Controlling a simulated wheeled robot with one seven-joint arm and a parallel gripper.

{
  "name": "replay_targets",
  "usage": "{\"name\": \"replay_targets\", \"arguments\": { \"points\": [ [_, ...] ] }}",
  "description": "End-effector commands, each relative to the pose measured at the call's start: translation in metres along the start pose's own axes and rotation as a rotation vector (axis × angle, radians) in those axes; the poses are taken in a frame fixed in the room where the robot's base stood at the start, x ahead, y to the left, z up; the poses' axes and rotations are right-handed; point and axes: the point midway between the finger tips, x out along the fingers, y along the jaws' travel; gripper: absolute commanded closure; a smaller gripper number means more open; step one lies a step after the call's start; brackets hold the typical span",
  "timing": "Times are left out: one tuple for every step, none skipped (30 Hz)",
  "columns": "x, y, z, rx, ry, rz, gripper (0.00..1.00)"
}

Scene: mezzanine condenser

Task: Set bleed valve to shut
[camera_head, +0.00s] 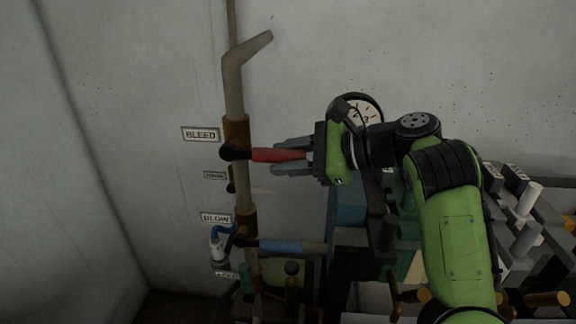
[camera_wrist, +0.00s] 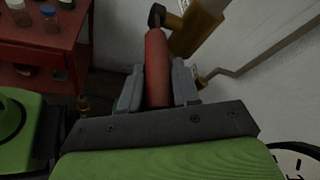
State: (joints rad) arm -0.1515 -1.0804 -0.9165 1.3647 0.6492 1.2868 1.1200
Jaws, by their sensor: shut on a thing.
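The bleed valve has a red lever handle (camera_head: 277,155) that sticks out to the right from a brass body (camera_head: 236,131) on a vertical pipe. A "BLEED" label (camera_head: 201,134) is on the wall to its left. The lever lies about level, crosswise to the pipe. My gripper (camera_head: 290,156) is shut on the red handle, with a finger on either side. In the wrist view the red handle (camera_wrist: 157,62) runs between the two fingers, and the brass body (camera_wrist: 197,28) shows beyond it. The handle's outer end is hidden by my gripper.
Below is a blue-handled lever (camera_head: 281,246) near the "BLOW" label (camera_head: 216,218). The pipe (camera_head: 233,85) bends near the top. A round gauge (camera_head: 363,110) is behind my wrist. Equipment crowds the lower right. A red shelf with bottles (camera_wrist: 45,50) shows in the wrist view.

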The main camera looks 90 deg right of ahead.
Motion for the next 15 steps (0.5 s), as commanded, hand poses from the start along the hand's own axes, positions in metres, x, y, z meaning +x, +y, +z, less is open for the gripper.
{"name": "replay_targets", "arguments": {
  "points": [
    [0.0010,0.0009,-0.0024,0.004,-0.007,-0.001,1.00],
    [0.0012,0.0006,-0.0027,0.005,-0.009,-0.002,1.00],
    [0.0014,0.0004,-0.0029,0.006,-0.011,-0.003,1.00],
    [0.0015,0.0003,-0.0030,0.007,-0.012,-0.003,1.00],
    [0.0016,0.0003,-0.0031,0.007,-0.013,-0.003,1.00],
    [0.0017,0.0002,-0.0031,0.008,-0.014,-0.003,1.00],
    [0.0017,0.0003,-0.0032,0.009,-0.014,-0.003,1.00],
    [0.0018,0.0003,-0.0032,0.009,-0.014,-0.003,1.00],
    [0.0018,0.0004,-0.0032,0.009,-0.013,-0.002,1.00],
    [0.0018,0.0005,-0.0033,0.010,-0.013,-0.002,1.00],
    [0.0018,0.0006,-0.0034,0.010,-0.013,-0.001,1.00],
    [0.0019,0.0007,-0.0035,0.010,-0.013,-0.001,1.00],
    [0.0019,0.0008,-0.0035,0.011,-0.013,-0.001,1.00],
    [0.0019,0.0008,-0.0036,0.011,-0.013,0.000,1.00],
    [0.0020,0.0009,-0.0037,0.011,-0.012,0.000,0.68]
  ]
}}
